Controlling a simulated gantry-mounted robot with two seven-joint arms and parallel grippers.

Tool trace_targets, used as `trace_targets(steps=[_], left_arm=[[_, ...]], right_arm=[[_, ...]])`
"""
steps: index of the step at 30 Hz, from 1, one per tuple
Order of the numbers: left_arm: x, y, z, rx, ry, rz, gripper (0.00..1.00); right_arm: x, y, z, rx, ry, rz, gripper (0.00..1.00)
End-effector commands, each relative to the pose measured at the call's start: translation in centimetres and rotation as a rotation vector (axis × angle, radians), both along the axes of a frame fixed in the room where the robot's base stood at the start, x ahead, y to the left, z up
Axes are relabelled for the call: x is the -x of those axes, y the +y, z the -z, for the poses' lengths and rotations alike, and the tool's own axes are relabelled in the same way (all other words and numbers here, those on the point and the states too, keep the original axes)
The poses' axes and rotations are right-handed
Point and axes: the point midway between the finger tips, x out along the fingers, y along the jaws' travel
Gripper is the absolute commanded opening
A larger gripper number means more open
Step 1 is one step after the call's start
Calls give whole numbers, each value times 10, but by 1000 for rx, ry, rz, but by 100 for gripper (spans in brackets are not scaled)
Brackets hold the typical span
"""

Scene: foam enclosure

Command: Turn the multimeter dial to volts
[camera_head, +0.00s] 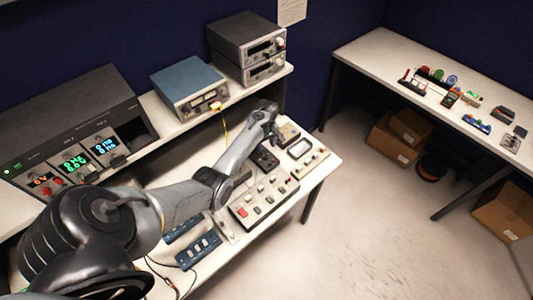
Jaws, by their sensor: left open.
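My left arm reaches in from the lower left across the front bench. My left gripper (273,133) is open above the far end of this bench, near a dark panel device (264,158). I cannot tell whether the gripper touches anything, and its fingers are small in view. A small handheld device with a dark face and orange-red edge (450,97), which looks like a multimeter, lies on the right bench, well apart from the gripper. Its dial is too small to read. My right gripper is not in view.
A control panel with several buttons (262,198) lies on the front bench (317,176). A blue instrument (188,86) and stacked black units (247,48) stand on the shelf behind. Boxes (396,141) sit under the right bench (378,56). Open floor (370,220) lies between the benches.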

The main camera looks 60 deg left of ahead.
Motion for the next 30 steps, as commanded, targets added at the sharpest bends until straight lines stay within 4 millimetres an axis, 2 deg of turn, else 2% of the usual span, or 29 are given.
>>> trace_targets(steps=[6,12,18,26,27,30], left_arm=[[1,1,37,0,0,1,56],[1,0,61,-1,0,3,56],[2,0,70,-1,-1,2,56],[2,0,70,-2,-1,2,56],[2,0,70,-2,-1,2,55],[2,0,71,-2,-1,2,39]], right_arm=[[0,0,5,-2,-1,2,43],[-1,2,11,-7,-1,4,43],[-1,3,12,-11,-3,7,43],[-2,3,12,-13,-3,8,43],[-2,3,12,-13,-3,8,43],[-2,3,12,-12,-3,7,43]])
